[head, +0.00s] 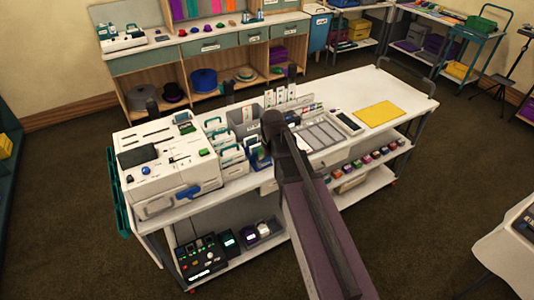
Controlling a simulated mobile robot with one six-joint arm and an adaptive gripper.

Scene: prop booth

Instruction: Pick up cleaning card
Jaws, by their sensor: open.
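I cannot tell for sure which item is the cleaning card. Several small white upright cards (281,96) stand near the back middle of the white cart top. White card-like pieces (231,155) also stand in a row of holders left of my arm. My arm reaches from the bottom right over the middle of the cart, and its dark end covers part of the top there.
A large white machine (165,160) fills the cart's left end. A grey slotted tray (320,134), a dark-screened device (347,123) and a yellow pad (380,114) lie to the right. The cart top's far right is clear. A cabinet counter (215,36) stands behind.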

